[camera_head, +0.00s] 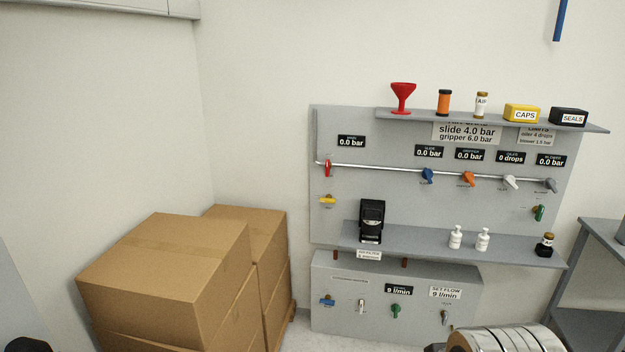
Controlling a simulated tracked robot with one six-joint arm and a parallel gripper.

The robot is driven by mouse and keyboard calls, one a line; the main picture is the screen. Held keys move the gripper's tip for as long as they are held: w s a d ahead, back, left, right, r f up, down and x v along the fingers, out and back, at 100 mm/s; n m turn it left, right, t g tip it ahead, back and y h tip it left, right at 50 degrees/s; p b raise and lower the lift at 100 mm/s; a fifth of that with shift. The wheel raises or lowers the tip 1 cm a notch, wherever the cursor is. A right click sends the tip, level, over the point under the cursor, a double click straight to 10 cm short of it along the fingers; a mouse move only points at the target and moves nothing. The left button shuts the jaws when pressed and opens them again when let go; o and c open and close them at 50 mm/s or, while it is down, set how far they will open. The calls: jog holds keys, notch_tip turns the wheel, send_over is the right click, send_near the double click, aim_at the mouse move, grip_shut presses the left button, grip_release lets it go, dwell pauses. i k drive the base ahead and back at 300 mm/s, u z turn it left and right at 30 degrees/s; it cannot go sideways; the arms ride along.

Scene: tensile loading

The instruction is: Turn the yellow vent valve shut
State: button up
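The yellow vent valve (327,200) is on the left side of the grey wall panel (340,225), below the red valve handle (327,168). Its yellow handle lies roughly horizontal and nothing touches it. Its small label is too small to read. My gripper's fingers do not show in this view.
Blue (427,176), orange (468,179) and other handles line a pipe to the right. A lower shelf (400,240) carries a black device (371,221) and small bottles. Stacked cardboard boxes (165,260) stand left of the panel. A grey bench (602,232) is at the right.

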aim_at(328, 200)
jog(key=u, duration=0.05)
jog(key=i, duration=0.25)
jog(key=z, duration=1.1)
jog(key=i, duration=1.9)
jog(key=u, duration=0.2)
